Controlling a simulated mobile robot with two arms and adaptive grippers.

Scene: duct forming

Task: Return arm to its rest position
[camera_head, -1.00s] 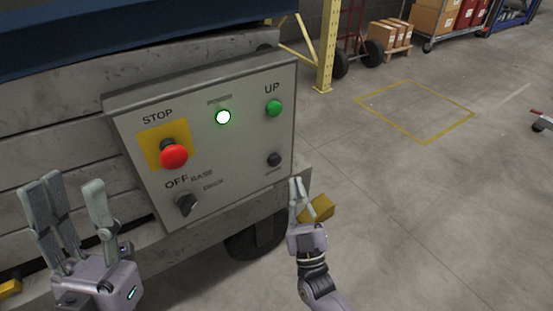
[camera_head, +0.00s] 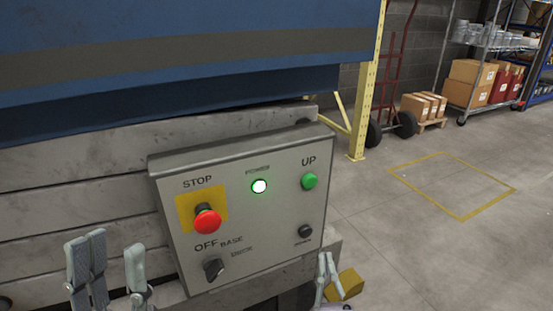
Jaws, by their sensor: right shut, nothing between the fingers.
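My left gripper (camera_head: 112,252) is at the bottom left, in front of the grey machine's side and left of the control panel (camera_head: 290,219). Its fingers are spread apart with nothing between them; its palm is mostly cut off by the lower edge. My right gripper (camera_head: 328,268) is at the bottom, just below the panel's lower right corner. Its fingers are together and empty; its arm is out of view. The panel has a red stop button (camera_head: 207,222), a lit power lamp (camera_head: 259,186), a green UP button (camera_head: 309,181), a small black button (camera_head: 305,232) and a black knob (camera_head: 213,269).
A yellow block (camera_head: 350,283) shows beside my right gripper. A blue machine part (camera_head: 190,60) overhangs the panel. A yellow post (camera_head: 368,100), a hand truck (camera_head: 393,80) and boxes (camera_head: 425,107) stand behind. The floor inside the yellow outline (camera_head: 455,185) is clear.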

